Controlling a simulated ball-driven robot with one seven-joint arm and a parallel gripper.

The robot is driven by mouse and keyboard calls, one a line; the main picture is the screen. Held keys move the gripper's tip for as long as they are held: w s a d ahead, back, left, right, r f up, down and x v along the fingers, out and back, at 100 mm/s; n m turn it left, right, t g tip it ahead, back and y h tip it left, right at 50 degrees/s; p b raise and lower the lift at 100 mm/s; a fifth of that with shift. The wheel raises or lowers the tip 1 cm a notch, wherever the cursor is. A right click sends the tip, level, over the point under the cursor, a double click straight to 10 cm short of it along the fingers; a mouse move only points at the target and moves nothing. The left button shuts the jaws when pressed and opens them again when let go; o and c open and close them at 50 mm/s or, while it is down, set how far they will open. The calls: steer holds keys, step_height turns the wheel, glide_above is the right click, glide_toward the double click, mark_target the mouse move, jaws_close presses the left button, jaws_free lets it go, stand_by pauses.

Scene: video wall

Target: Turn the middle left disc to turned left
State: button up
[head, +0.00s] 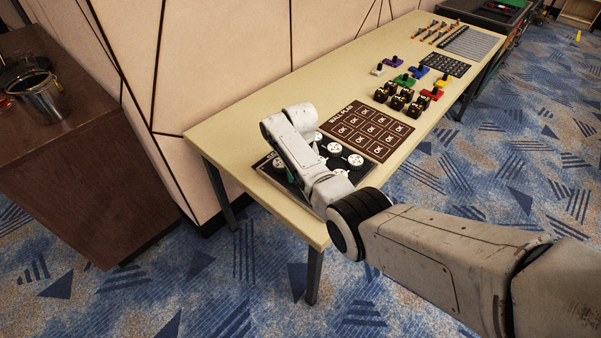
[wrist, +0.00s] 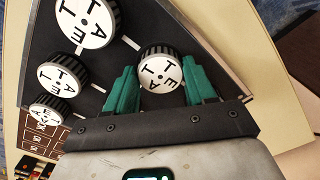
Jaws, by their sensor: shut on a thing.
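A black board (head: 263,167) with several round knobs lies on the near end of the table. In the wrist view the knobs are discs with white tops lettered T, A, E, L and dark ribbed sides. My gripper (wrist: 160,67) has its two green fingers on either side of one lettered disc (wrist: 160,72) and is shut on it. Other discs stand apart from the fingers: one at the top (wrist: 85,22), one at the left (wrist: 63,75) and a smaller-looking one below it (wrist: 50,111). In the head view my arm hides the gripped disc. I cannot tell its row for certain.
A brown panel with "OK" cells (head: 366,130) lies beside the board. Black blocks (head: 399,95) and coloured pieces (head: 419,73) are farther along the table (head: 245,118). A wall stands behind the table. A brown cabinet (head: 75,150) with a metal pot (head: 42,97) is at left.

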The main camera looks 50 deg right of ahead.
steer(key=shift+w+m, duration=0.1)
steer(key=shift+m, duration=0.5)
steer(key=shift+r, duration=0.1)
steer(key=o, duration=1)
steer(key=shift+o, duration=0.2)
step_height(320, 180, up, 11)
steer(key=shift+f, duration=0.25)
